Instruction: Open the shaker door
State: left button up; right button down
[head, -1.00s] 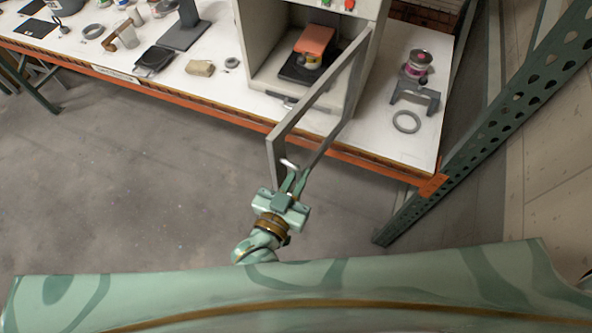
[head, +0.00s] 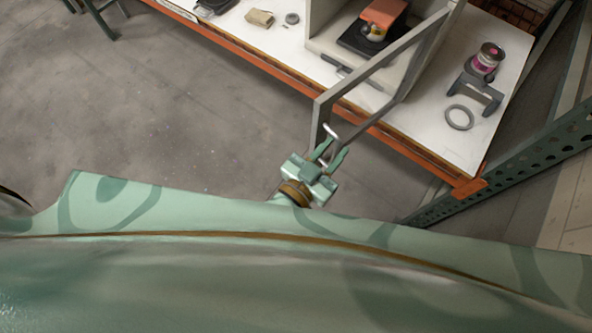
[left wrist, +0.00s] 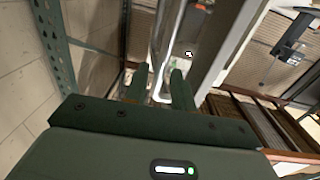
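The shaker (head: 322,22) is a grey cabinet on the white table. Its framed door (head: 372,68) stands swung well out from the front, past the table edge towards me. A pale bar handle (head: 331,131) is at the door's free end; it also shows in the left wrist view (left wrist: 162,72). My left gripper (head: 331,153) is at this handle. In the left wrist view, its fingers (left wrist: 159,84) are apart, with the handle's end between them and gaps visible. Contact with the handle cannot be told. My right gripper is in neither view.
Inside the shaker is an orange-topped clamp (head: 383,14) above a dark plate. Right of the shaker, a paint can (head: 487,58), a grey bracket (head: 474,93) and a ring (head: 459,117) are on the table. A green perforated post (head: 520,160) stands at the right. The floor (head: 180,110) is clear.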

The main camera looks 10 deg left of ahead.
pick_arm(q)
jog(key=b+v, duration=0.2)
jog(key=v, duration=1.2)
jog(key=shift+s, duration=0.2)
jog(key=shift+r, duration=0.1)
